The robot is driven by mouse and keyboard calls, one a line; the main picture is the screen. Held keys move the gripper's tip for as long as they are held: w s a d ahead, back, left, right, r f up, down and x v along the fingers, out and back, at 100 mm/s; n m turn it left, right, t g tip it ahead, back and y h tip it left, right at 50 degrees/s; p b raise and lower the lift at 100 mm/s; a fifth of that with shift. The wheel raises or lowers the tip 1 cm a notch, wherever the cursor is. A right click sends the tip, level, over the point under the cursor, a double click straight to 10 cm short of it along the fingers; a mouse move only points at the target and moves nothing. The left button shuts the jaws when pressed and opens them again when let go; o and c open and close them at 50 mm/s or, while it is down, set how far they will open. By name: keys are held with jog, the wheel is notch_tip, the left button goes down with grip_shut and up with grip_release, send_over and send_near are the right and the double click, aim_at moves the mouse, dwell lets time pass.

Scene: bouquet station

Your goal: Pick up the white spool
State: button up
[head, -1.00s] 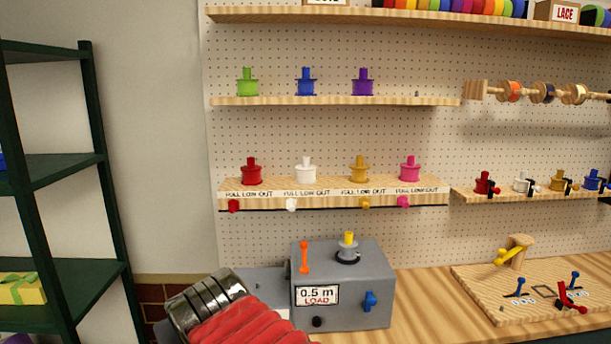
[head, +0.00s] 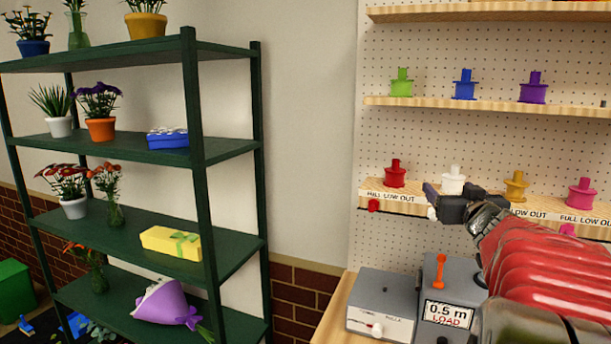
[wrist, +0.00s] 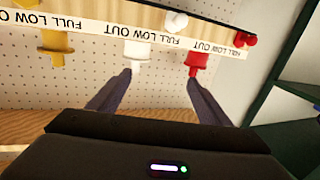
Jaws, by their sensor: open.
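The white spool (head: 453,178) stands upright on the lower pegboard shelf (head: 374,194), between the red spool (head: 395,176) and the yellow spool (head: 515,187). My gripper (head: 432,200) is in front of this shelf, and hides the label and knob below the white spool. In the wrist view, where the labels appear upside down, my gripper (wrist: 158,77) is open and empty. The white spool (wrist: 137,52) is just beyond the left fingertip, and the red spool (wrist: 197,63) is by the right fingertip. I cannot tell whether either finger touches a spool.
A pink spool (head: 581,194) stands farther right. An upper shelf (head: 440,104) holds green, blue and purple spools. A grey machine (head: 460,278) is below on the bench. A dark green rack (head: 195,150) with plants and boxes stands at left, with bare wall between.

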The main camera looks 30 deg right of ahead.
jog(key=t+y, duration=0.1)
send_near(453, 175)
jog(key=s, duration=0.3)
jog(key=shift+w+a+f+n, duration=0.2)
jog(key=shift+f+n, duration=0.1)
jog(key=shift+f, duration=0.2)
jog(key=shift+w+d, duration=0.1)
jog(key=x, duration=0.7)
jog(key=shift+w, duration=0.15)
jog(key=shift+w+d, duration=0.25)
jog(key=shift+w, duration=0.25)
jog(key=shift+x, duration=2.6)
jog(key=shift+r, duration=0.2)
jog(key=shift+c, duration=0.4)
